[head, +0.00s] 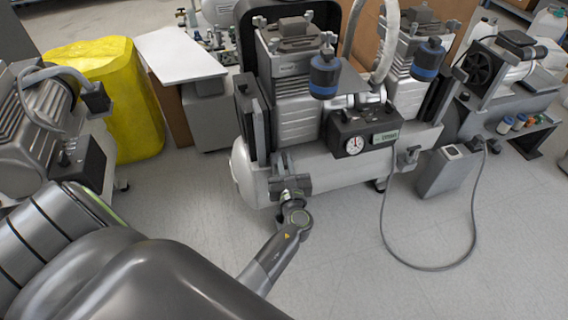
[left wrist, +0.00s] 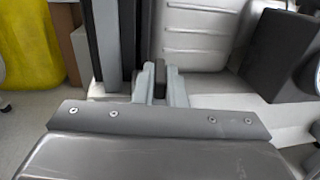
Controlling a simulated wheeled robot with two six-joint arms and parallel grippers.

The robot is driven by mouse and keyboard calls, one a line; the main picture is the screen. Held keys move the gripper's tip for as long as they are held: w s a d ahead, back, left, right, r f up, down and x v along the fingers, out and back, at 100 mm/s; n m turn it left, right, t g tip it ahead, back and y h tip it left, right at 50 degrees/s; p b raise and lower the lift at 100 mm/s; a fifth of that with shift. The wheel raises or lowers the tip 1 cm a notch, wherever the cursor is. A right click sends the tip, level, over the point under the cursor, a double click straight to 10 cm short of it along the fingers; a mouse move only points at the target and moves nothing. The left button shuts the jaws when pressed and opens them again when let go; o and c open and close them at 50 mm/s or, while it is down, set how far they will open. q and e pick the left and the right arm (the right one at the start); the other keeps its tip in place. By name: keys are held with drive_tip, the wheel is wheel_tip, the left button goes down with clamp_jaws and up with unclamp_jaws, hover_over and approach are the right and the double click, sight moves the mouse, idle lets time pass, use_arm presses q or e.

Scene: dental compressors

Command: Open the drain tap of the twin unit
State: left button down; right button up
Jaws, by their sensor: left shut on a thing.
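The twin unit (head: 325,172) stands in the middle of the head view, with two grey compressor heads over a light grey tank. My left gripper (head: 282,164) is at the left front of its tank, its arm coming up from below. In the left wrist view the two light grey fingers (left wrist: 160,88) are close together around a small dark piece (left wrist: 160,72), which looks to be the drain tap's handle. The fingers hide most of the tap, so its turn position cannot be made out. My right gripper is not in view.
A black box with a gauge (head: 353,145) sits on the unit's front. A grey box (head: 448,171) with a looping cable stands to the right. The floor in front is clear.

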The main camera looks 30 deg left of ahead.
use_arm(q)
drive_tip(key=shift+w+r+n+g+y, duration=0.15)
drive_tip(key=shift+n+g+y, duration=0.65)
drive_tip(key=shift+g+y, duration=0.1)
drive_tip(key=c, duration=1.5)
unclamp_jaws()
